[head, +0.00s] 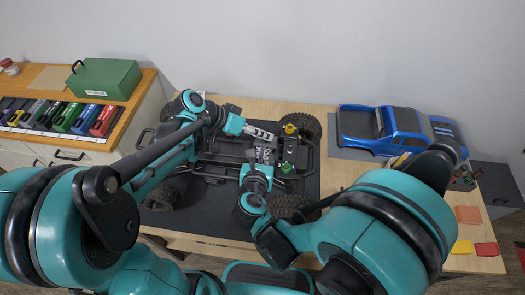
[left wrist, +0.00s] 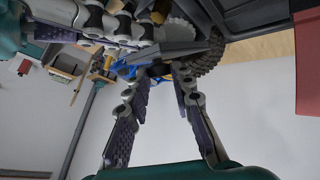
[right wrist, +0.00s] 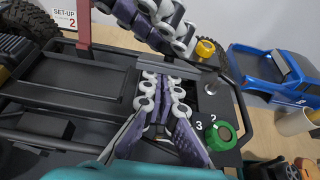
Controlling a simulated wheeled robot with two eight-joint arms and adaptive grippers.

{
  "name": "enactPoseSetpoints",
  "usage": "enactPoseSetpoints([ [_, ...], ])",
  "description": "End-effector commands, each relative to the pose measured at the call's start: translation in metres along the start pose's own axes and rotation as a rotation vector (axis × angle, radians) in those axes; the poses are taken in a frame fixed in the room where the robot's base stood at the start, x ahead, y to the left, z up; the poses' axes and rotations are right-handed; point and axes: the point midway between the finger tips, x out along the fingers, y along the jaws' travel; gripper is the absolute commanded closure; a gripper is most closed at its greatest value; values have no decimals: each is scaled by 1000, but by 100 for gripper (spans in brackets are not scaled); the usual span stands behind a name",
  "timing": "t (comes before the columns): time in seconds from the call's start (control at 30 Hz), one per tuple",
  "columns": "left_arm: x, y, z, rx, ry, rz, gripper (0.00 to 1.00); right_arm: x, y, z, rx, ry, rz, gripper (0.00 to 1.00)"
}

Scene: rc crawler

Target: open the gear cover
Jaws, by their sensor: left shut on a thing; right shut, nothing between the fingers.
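The crawler chassis (head: 225,158) sits on a black mat. My left gripper (head: 268,135) is shut on a dark grey plate, apparently the gear cover (left wrist: 165,50); a toothed grey gear (left wrist: 180,30) shows beside it in the left wrist view. In the right wrist view the plate (right wrist: 190,72) is a thin edge, so its tilt is hard to judge. My right gripper (right wrist: 165,78) is shut and empty, its fingertips close to the plate, just below the left fingers. I cannot tell whether they touch it. The grippers hide much of the cover in the head view.
A yellow cap (right wrist: 205,48) and a green cap (right wrist: 220,135) stand on the chassis close to the grippers. The blue truck body (head: 385,130) lies at right. A drawer unit with coloured tools (head: 75,115) and a green box (head: 105,78) is at left.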

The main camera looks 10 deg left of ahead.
Motion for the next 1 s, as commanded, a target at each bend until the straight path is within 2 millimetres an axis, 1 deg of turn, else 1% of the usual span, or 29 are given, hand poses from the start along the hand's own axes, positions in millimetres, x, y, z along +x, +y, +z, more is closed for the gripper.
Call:
enactPoseSetpoints([
  [0.27, 0, 0, 1, 1, -3, -1, 100, 2, -1, 12, -1, 87, -2, 100],
  [0.6, 0, 0, 4, 2, -9, -1, 100, 2, -1, 14, -2, 93, -1, 100],
  [0.63, 0, 0, 4, 2, -8, -1, 72, 2, -1, 14, -3, 93, -1, 100],
  [0.7, 0, 1, 4, 2, -8, -1, 56, 2, -1, 14, -2, 93, -1, 100],
  [1.0, 0, 1, 4, 3, -9, -1, 56, 2, -1, 14, -2, 93, -1, 100],
])
